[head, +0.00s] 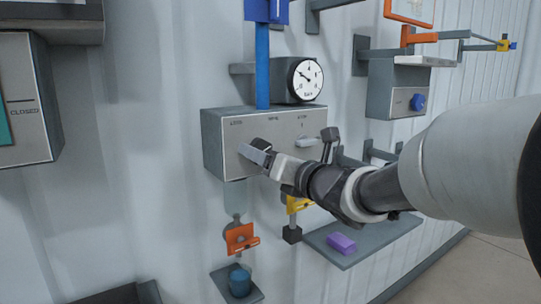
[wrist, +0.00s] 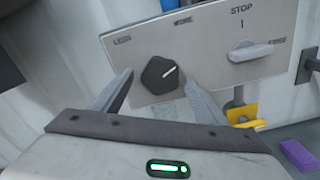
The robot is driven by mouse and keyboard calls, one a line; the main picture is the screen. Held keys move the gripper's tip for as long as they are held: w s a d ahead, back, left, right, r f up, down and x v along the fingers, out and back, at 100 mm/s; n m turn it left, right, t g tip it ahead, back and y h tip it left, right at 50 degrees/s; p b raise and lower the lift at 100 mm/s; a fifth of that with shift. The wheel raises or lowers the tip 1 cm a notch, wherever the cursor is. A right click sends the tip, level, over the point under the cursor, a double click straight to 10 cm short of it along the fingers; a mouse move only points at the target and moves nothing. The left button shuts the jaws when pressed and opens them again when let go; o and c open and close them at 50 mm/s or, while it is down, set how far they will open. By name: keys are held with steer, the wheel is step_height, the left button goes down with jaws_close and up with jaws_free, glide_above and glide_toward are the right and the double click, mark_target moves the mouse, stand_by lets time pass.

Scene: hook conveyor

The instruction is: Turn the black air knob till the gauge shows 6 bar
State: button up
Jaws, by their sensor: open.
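The black air knob (wrist: 159,74) is on the front of a grey control box (head: 220,148). Its white mark points up and right, between the LESS and MORE labels and nearer MORE. In the wrist view my gripper (wrist: 160,82) is open, with one finger on each side of the knob; I cannot tell if they touch it. In the head view my gripper (head: 262,156) partly hides the knob (head: 261,144). The round white gauge (head: 307,80) sits above the box at right. Its dark needle points up and left; its numbers are too small to read.
A light lever (wrist: 250,52) under STOP is right of the knob on the same panel. A blue post (head: 262,65) rises behind the box.

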steer(key=c, duration=1.1)
steer(key=shift+o, duration=0.2)
